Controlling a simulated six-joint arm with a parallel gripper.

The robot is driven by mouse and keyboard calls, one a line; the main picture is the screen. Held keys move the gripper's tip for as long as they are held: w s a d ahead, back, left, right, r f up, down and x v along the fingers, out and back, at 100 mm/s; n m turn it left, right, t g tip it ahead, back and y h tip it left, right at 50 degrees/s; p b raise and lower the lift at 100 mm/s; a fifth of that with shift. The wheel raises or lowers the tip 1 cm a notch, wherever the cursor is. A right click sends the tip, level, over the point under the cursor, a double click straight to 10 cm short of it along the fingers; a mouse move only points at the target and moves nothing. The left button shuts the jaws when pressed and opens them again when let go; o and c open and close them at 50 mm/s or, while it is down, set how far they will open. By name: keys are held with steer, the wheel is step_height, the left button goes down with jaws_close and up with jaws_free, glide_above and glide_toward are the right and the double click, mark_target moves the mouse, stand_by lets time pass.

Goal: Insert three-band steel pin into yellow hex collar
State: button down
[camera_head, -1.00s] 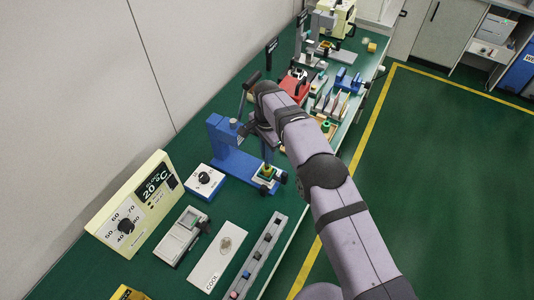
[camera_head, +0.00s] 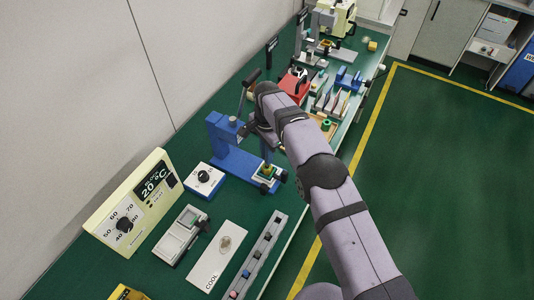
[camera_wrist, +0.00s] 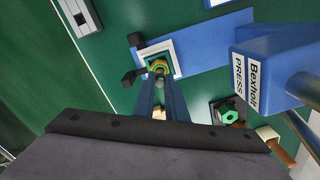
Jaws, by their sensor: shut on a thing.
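The yellow hex collar (camera_wrist: 158,65) sits in a square white-edged holder on the blue press base; in the head view the collar (camera_head: 267,169) is small and partly covered. My gripper (camera_wrist: 161,82) is shut on the three-band steel pin (camera_wrist: 164,76), its fingers pointing at the collar. In the wrist view the pin's grey end overlaps the collar's opening. I cannot tell whether the pin's lower end is above the collar or inside it. The pin's bands are not readable, and most of the pin is hidden by the fingers.
The blue press (camera_head: 228,142) rises close beside my gripper, with its head (camera_wrist: 270,68) at right in the wrist view. Dark knobs (camera_wrist: 134,77) flank the holder. A green hex part (camera_wrist: 229,117) lies nearby. A control box (camera_head: 205,181) and other fixtures line the green bench.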

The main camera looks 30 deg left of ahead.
steer(key=shift+f+b, duration=0.7)
steer(key=shift+f, duration=0.3)
steer(key=c, duration=1.7)
jaws_free()
steer(key=shift+r, duration=0.15)
steer(key=shift+r+b, duration=1)
steer(key=shift+r, duration=2.55)
